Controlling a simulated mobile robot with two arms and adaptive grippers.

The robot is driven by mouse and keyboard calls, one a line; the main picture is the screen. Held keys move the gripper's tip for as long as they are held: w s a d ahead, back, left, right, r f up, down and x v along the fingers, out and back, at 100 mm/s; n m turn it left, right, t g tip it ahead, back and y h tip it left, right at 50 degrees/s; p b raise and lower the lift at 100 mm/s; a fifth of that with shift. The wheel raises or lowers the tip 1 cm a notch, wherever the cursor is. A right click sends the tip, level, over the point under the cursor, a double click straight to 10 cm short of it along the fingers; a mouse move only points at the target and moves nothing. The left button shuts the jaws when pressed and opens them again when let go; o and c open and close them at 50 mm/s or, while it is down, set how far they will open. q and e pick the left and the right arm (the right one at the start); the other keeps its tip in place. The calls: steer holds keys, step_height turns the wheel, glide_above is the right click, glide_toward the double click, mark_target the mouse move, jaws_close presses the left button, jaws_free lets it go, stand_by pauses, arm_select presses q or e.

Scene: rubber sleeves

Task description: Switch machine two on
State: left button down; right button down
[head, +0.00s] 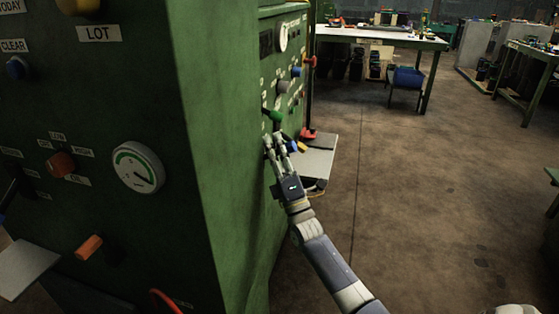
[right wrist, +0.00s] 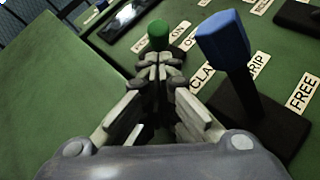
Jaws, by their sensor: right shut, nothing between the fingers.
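My right gripper (head: 268,140) is at the control panel of the farther green machine (head: 268,60); which number it bears I cannot read. The fingers are shut with nothing between them. In the right wrist view the fingertips (right wrist: 160,62) are just in front of a green knob (right wrist: 158,33); whether they touch it I cannot tell. The green knob also shows in the head view (head: 274,115), just above the fingers. A blue lever handle (right wrist: 223,38) on a black base stands right of the fingers in the wrist view. My left gripper is not in view.
A nearer green machine (head: 105,140) with a gauge (head: 137,167) and an orange knob (head: 89,247) fills the left. A grey shelf (head: 318,158) juts from the farther machine, beside a red handle (head: 307,133). The floor to the right is clear; workbenches stand behind.

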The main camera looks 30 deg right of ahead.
mark_target(269, 114)
steer(key=shift+x, duration=1.2)
steer(key=shift+y, duration=0.3)
